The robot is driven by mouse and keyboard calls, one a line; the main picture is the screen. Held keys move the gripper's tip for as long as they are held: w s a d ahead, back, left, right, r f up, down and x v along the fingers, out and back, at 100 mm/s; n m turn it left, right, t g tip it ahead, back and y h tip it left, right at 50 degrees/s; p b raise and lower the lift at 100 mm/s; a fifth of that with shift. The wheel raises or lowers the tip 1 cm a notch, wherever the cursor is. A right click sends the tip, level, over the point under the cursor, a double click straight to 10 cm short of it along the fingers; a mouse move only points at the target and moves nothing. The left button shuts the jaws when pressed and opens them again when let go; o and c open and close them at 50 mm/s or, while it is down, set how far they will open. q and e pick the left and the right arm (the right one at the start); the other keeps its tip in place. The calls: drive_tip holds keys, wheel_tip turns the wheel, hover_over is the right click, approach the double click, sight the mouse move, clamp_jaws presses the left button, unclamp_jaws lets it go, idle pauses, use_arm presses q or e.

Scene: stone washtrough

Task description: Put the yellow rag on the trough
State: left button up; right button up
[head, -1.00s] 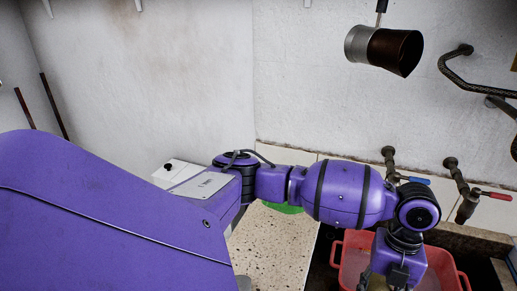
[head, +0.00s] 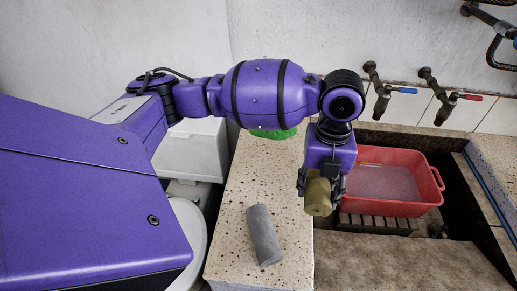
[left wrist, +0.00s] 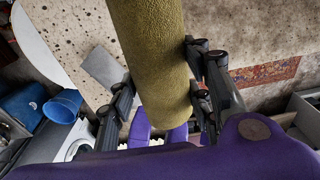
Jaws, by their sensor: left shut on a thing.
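The yellow rag (head: 318,199) is a dull yellow roll. My left gripper (head: 320,188) is shut on it and holds it pointing downward, above the inner edge of the speckled ledge. In the left wrist view, the rag (left wrist: 152,40) stands large between the two dark fingers of the gripper (left wrist: 163,88). The stone trough (head: 370,262) has a speckled ledge (head: 290,205) at its left and a dark sunken basin at its right. I cannot tell the rag's height above the ledge. My right gripper is not in view.
A grey rolled cloth (head: 263,235) lies on the ledge. A green object (head: 275,133) sits behind it, partly under my arm. A red tub (head: 385,185) stands in the basin. Two taps (head: 380,100) come from the wall. Bare ledge surrounds the grey cloth.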

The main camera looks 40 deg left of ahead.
use_arm(q)
drive_tip(key=shift+a, duration=0.4)
drive_tip(key=w+a+f, duration=0.1)
drive_tip(key=a+f, duration=0.1)
drive_tip(key=a, duration=0.1)
drive_tip(key=w+a+f, duration=0.2)
drive_tip(key=a+f, duration=0.1)
drive_tip(key=a, duration=0.1)
drive_tip(key=w+a+f, duration=0.1)
drive_tip(key=a+f, duration=0.2)
drive_tip(key=a, duration=0.1)
drive_tip(key=shift+w+f, duration=0.15)
drive_tip(key=shift+f, duration=0.05)
drive_tip(key=shift+w+a+f, duration=0.2)
drive_tip(key=shift+a+f, duration=0.4)
drive_tip(key=shift+f, duration=0.05)
drive_tip(key=shift+w+a+f, duration=0.1)
drive_tip(key=shift+a+f, duration=0.05)
drive_tip(key=shift+f, duration=1.5)
drive_tip(key=shift+f, duration=0.1)
drive_tip(key=o, duration=1.3)
drive_tip(key=shift+f, duration=0.1)
